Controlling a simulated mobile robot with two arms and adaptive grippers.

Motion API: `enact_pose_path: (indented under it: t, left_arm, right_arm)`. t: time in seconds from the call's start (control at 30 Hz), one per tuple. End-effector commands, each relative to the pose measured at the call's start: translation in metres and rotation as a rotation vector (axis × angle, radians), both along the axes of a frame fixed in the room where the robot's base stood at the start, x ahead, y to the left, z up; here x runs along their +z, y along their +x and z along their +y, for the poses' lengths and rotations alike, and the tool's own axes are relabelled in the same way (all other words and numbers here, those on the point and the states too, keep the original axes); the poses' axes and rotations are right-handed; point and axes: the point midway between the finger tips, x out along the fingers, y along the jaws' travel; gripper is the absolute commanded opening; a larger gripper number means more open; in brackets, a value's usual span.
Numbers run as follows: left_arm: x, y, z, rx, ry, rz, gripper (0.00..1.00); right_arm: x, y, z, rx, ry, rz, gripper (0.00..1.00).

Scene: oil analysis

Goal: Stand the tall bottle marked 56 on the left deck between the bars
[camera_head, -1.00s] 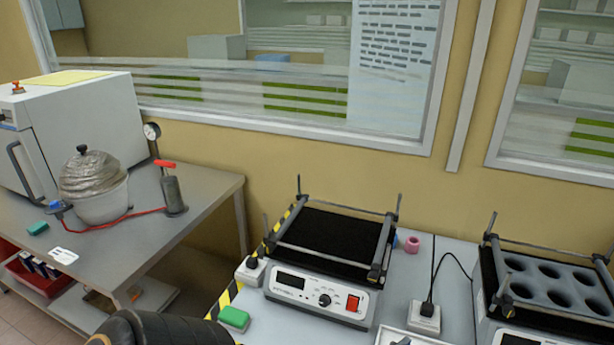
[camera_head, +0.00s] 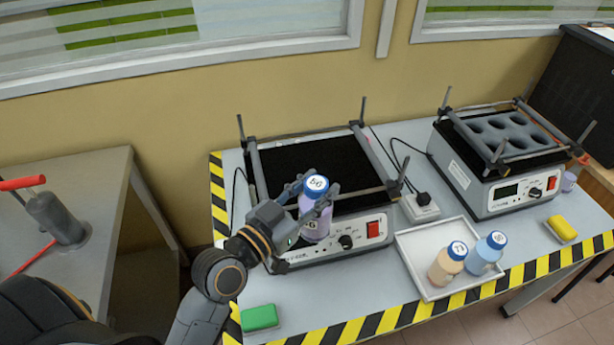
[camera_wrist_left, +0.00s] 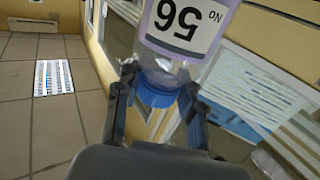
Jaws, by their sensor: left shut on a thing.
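The bottle marked 56 (camera_head: 313,224) has a blue cap and a pale lilac body. My left gripper (camera_head: 318,203) is shut on it near the cap and holds it upright at the front of the left shaker. The left wrist view shows its label (camera_wrist_left: 185,22) with 56 upside down and its blue cap between the fingers (camera_wrist_left: 158,90). The left deck (camera_head: 300,160) is black and bare, with grey bars (camera_head: 375,158) around it. The bottle overlaps the deck's front edge and the control panel in the head view; its base appears above the panel. My right gripper is out of view.
A white tray (camera_head: 407,258) right of the left shaker holds two blue-capped bottles (camera_head: 446,264). A second shaker (camera_head: 520,190) with a holed block stands further right. Corner posts (camera_head: 404,168) rise around the left deck. A green block (camera_head: 260,318) lies at the front left.

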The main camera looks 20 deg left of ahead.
Motion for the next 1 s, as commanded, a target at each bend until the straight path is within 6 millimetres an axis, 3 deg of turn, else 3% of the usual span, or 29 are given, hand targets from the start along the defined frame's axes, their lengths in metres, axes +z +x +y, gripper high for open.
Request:
enact_pose_path:
  t: [0.03, 0.3, 0.63, 0.77, 1.0]
  left_arm:
    - [0.004, 0.013, -0.003, -0.049, 0.009, -0.016, 0.00]
    - [0.039, 0.064, -0.007, -0.257, 0.011, -0.012, 0.00]
    - [0.086, 0.090, 0.009, -0.350, 0.001, -0.008, 0.00]
    - [0.089, 0.094, 0.018, -0.354, -0.003, -0.004, 0.00]
    - [0.067, 0.113, 0.066, -0.350, -0.008, 0.001, 0.00]
  right_arm:
    - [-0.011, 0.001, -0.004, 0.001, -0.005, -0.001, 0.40]
    - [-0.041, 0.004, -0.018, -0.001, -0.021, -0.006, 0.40]
    - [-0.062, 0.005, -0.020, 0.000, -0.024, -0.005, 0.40]
    - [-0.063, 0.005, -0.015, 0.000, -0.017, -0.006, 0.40]
    - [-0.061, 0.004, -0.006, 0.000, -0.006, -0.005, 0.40]
